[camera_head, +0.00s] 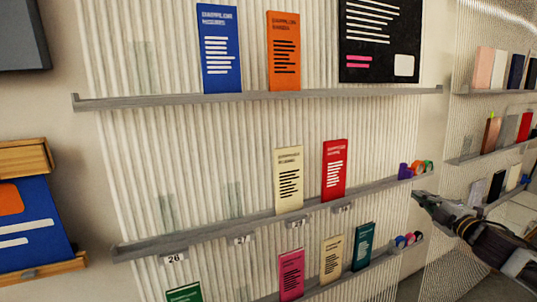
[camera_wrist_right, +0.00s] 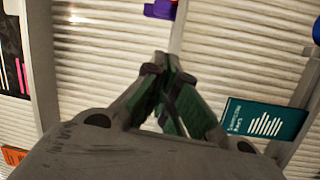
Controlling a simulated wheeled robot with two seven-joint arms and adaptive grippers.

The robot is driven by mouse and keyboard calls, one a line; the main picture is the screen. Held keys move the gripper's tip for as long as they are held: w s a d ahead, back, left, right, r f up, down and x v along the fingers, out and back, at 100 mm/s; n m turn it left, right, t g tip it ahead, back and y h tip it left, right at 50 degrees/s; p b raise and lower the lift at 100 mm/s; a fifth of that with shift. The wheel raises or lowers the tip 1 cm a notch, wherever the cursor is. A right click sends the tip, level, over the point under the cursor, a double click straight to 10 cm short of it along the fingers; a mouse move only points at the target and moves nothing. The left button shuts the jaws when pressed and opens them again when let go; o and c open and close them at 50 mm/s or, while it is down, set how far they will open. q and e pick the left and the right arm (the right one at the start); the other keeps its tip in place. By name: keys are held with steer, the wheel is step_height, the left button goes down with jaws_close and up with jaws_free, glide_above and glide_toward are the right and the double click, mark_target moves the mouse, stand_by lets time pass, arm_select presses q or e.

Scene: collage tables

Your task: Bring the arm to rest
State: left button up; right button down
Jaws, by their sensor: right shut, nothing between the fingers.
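My right gripper (camera_head: 424,197) comes in from the right edge of the head view. It is in front of the right end of the shelves and close to the small coloured rolls. In the right wrist view its fingers (camera_wrist_right: 168,62) are closed tip to tip with nothing between them. The gripper points at the ribbed wall panel, and I cannot tell how far from it the tips are. My left gripper is in neither view.
A middle shelf (camera_head: 225,232) holds a cream booklet (camera_head: 289,180), a red booklet (camera_head: 334,170) and coloured rolls (camera_head: 416,169). A top shelf (camera_head: 160,101) holds blue (camera_head: 220,50) and orange booklets (camera_head: 284,50).

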steer(key=s+d+f+m+g+h, duration=0.2)
steer(key=s+d+f+m+h, duration=0.15)
steer(key=d+f, duration=0.9)
steer(key=s+d+f+m+g+h, duration=0.25)
steer(key=d+f+m+h, duration=0.2)
steer(key=d+f, duration=0.8)
steer(key=s+d+f+m+g+h, duration=0.1)
steer(key=s+d+f+m+g, duration=0.2)
steer(key=s+f, duration=0.95)
steer(key=s+d+f+m+g, duration=0.3)
steer(key=s+f, duration=0.6)
steer(key=f, duration=0.7)
steer(key=s+a+f+g+y, duration=0.2)
steer(key=s+a+f+g, duration=0.1)
steer(key=s+a+f, duration=0.85)
steer(key=s+a+f+g+y, duration=0.1)
steer(key=s+a+f+g, duration=0.1)
steer(key=s+a+f, duration=0.95)
steer(key=s+a+f+y, duration=0.2)
steer(key=s+a+f, duration=0.1)
steer(key=a, duration=1.2)
steer(key=s+a+f+m+g+y, duration=0.1)
steer(key=s+a+f, duration=0.3)
steer(key=a, duration=1.1)
step_height(320, 180, down, 2)
steer(key=shift+a+f+m+y, duration=0.15)
steer(key=shift+m+y, duration=0.15)
steer(key=shift+y, duration=0.1)
